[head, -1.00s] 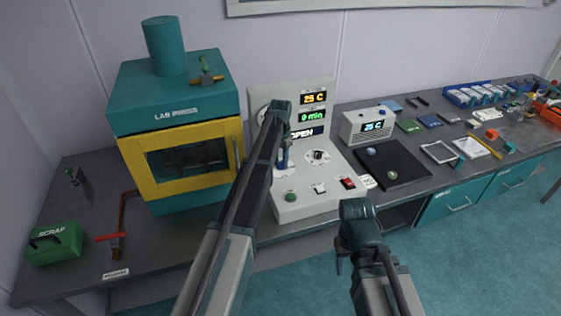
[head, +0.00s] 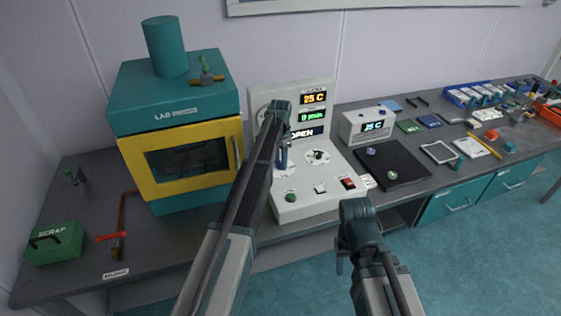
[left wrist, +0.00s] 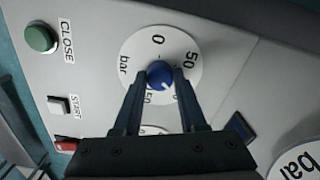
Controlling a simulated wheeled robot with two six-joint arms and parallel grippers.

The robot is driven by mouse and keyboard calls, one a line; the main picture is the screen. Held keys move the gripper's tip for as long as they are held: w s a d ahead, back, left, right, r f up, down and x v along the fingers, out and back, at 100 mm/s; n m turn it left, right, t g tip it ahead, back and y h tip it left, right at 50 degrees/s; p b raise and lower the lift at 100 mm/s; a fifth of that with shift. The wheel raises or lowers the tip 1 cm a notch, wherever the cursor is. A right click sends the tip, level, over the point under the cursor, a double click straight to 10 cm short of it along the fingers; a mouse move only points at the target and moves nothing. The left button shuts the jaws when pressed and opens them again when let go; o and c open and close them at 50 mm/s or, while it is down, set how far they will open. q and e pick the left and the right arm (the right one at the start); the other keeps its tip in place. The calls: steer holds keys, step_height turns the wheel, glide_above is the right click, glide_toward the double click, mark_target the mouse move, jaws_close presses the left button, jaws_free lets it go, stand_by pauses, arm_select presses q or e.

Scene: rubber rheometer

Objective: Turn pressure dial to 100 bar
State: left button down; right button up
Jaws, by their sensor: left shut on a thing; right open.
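The pressure dial (left wrist: 143,50) is a white disc on the grey machine panel, marked bar, 0, 50 and, partly hidden, 150. Its blue knob (left wrist: 160,74) sits between the fingers of my left gripper (left wrist: 160,82), which is shut on it. A small white mark shows at the knob's lower edge; the scale near it is hidden behind the fingers, so I cannot read the setting. In the head view my left gripper (head: 283,160) reaches down to the dial, mostly covering it. My right gripper (head: 343,262) is open and empty in front of the bench.
A second dial (head: 318,156), a green button (head: 291,197), a white button (head: 320,188) and a red switch (head: 348,183) share the panel. A white gauge marked bar (left wrist: 298,165) is partly in view. The yellow-doored press (head: 180,150) stands left; a black mat (head: 405,175) lies right.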

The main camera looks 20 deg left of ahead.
mark_target(280, 162)
arm_select(q)
steer(key=shift+c, duration=2.3)
jaws_free()
steer(key=shift+r, duration=0.1)
step_height(280, 162, up, 14)
steer(key=p, duration=1.4)
steer(key=shift+f, duration=0.2)
